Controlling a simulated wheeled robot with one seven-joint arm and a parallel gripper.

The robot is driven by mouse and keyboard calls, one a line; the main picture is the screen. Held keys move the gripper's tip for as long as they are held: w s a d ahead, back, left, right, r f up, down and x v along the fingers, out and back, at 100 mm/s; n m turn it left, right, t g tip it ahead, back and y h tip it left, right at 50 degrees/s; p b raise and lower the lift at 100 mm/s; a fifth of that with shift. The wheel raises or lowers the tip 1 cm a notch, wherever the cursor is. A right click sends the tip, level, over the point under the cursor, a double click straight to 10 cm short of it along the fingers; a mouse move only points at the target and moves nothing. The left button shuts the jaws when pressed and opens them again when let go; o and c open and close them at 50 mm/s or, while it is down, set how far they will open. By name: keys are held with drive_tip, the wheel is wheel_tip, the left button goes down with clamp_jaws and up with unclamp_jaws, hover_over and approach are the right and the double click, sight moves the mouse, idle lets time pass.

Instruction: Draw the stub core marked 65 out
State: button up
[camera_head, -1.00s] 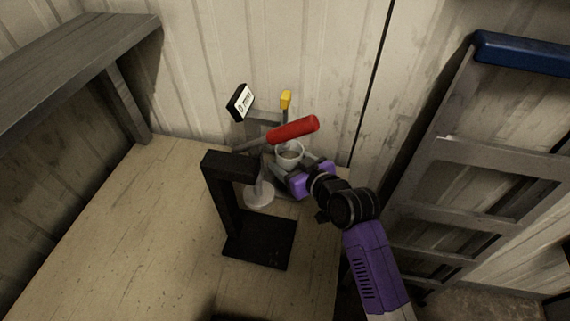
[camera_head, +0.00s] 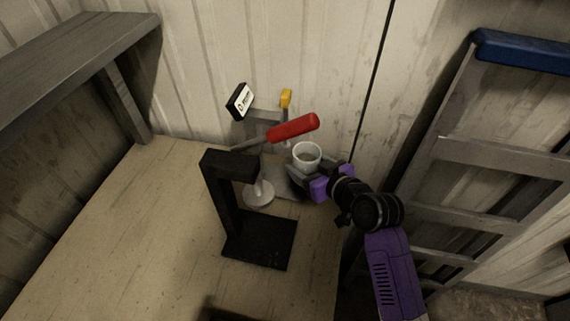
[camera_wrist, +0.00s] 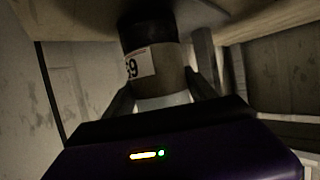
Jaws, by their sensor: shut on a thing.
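The stub core (camera_head: 307,158) shows as a short cylinder with a hollow white top in the head view. It is between the fingers of my gripper (camera_head: 309,176), which is shut on it, to the right of the red-handled lever. In the wrist view the core (camera_wrist: 160,79) is tan, with a dark end at the picture's top and a white band near my fingers. Its white label (camera_wrist: 139,65) is partly seen; the digits look like 59, which reads 65 turned upside down. The core appears clear of the grey fixture (camera_head: 280,180); its lower end is hidden in the head view.
The red handle (camera_head: 293,127) crosses close left of the core. A black stand (camera_head: 231,200) with a white disc (camera_head: 259,194) beside it stands left. Behind are a small display (camera_head: 240,101) and a yellow knob (camera_head: 286,98). A ladder (camera_head: 465,160) leans right. The left tabletop is clear.

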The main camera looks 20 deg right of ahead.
drive_tip(key=shift+s+d+r+b, duration=0.1)
drive_tip(key=shift+s+d+b, duration=0.2)
drive_tip(key=shift+s+d, duration=0.85)
drive_tip(key=shift+s+d+f+b, duration=0.1)
drive_tip(key=shift+s+d+b, duration=0.2)
drive_tip(key=shift+s+d, duration=0.8)
drive_tip(key=shift+s+d+r+b, duration=0.1)
drive_tip(key=shift+s+d+b, duration=0.35)
drive_tip(key=shift+d, duration=1.2)
drive_tip(key=shift+s+r, duration=0.1)
drive_tip(key=shift+r+p, duration=2.15)
drive_tip(key=shift+r, duration=0.3)
drive_tip(key=shift+f, duration=0.1)
